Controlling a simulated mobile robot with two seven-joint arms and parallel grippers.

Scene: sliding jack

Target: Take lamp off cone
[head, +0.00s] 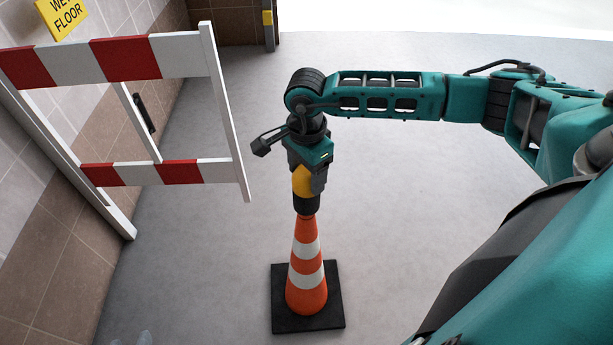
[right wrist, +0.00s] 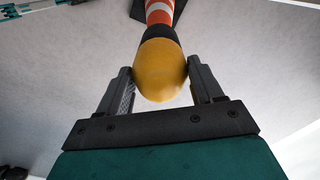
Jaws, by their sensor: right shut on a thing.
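The lamp (head: 302,182) has a yellow dome and a black base. It sits upright at the top of the orange and white cone (head: 306,262), which stands on a square black foot. My right gripper (head: 311,178) comes down from above and is shut on the lamp's yellow dome. In the right wrist view the yellow dome (right wrist: 160,71) is between the two fingers, with the black base and the cone (right wrist: 160,12) beyond it. I cannot tell whether the lamp's base touches the cone tip. My left gripper is not in view.
A red and white barrier (head: 125,59) stands left of the cone, near the tiled wall (head: 45,235). A yellow wet floor sign (head: 62,17) is at the top left.

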